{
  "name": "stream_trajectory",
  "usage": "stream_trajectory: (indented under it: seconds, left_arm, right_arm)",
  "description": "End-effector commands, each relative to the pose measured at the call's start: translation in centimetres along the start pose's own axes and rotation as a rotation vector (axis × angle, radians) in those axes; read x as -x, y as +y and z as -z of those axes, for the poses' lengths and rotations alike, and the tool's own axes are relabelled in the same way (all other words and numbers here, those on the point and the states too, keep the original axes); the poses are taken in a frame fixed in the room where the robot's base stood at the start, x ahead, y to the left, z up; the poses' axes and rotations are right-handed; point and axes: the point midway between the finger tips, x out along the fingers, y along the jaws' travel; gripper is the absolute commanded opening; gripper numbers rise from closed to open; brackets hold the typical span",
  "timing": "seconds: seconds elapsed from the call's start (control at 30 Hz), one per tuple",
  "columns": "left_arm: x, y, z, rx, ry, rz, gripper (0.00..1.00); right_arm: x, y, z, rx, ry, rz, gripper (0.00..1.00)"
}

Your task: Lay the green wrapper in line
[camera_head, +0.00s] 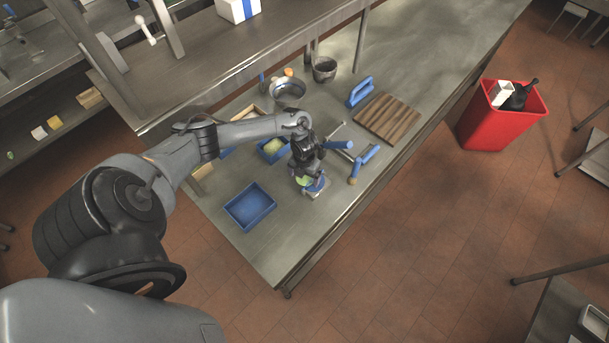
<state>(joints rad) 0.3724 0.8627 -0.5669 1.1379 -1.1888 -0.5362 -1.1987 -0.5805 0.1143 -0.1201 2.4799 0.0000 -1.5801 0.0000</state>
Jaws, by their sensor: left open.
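My left arm comes in from the left, and my left gripper (312,186) points down over the front part of the steel table. It is open. A small green thing (303,181), which may be the green wrapper, shows right at the fingers; I cannot tell whether it touches them. A blue and white item (319,187) lies partly hidden under the gripper. A yellow-green item (273,146) lies in a small blue tray (264,155) behind the gripper. My right gripper is not in view.
An empty blue tray (250,206) stands left of the gripper. Blue-handled tools (363,163) and a slatted wooden board (388,119) lie to the right. Metal bowls (287,92) stand behind. A red bin (500,120) stands on the floor. The table's far right is clear.

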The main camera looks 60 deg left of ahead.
Motion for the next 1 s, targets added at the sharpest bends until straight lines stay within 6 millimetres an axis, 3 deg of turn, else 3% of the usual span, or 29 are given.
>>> stream_trajectory:
  seconds: [0.27,0.8,1.0]
  left_arm:
    - [1.3,0.0,0.0,0.000,-0.001,0.000,0.94]
    - [6.5,-0.1,0.0,0.000,-0.001,0.000,0.94]
    - [7.1,-0.1,0.1,-0.001,0.000,0.000,0.94]
  right_arm:
    - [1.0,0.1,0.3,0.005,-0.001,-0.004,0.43]
    - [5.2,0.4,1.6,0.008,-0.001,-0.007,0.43]
    - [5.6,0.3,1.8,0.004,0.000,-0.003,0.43]
